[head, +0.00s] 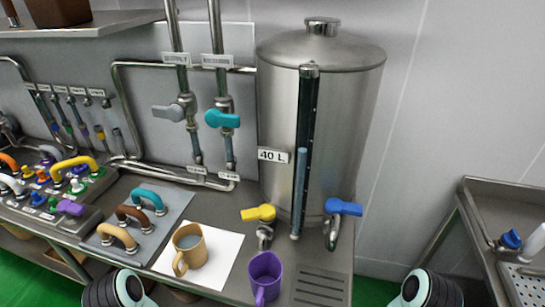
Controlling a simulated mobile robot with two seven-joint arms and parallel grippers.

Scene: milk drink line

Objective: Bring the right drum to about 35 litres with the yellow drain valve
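The right drum (345,115) is a large lidded steel tank at the back of the counter, with a "40 L" label (273,155) on its left front. A dark upright sight gauge (308,105) runs down its front. A blue-grey column (301,190) fills its lower part, topping out near the label's height. The yellow drain valve (258,213) sits low on the drum's left, its lever pointing left above a metal spout. A blue-handled valve (343,207) sits low on the right. Neither gripper shows; only parts of my arms enter at the bottom edge.
A purple mug (265,277) stands in front of the yellow valve's spout. A tan mug (189,249) with greyish liquid stands on a white mat (222,258). A slotted grate (318,286) lies at right front. Handles and pipe valves crowd the left; a steel sink (500,195) is right.

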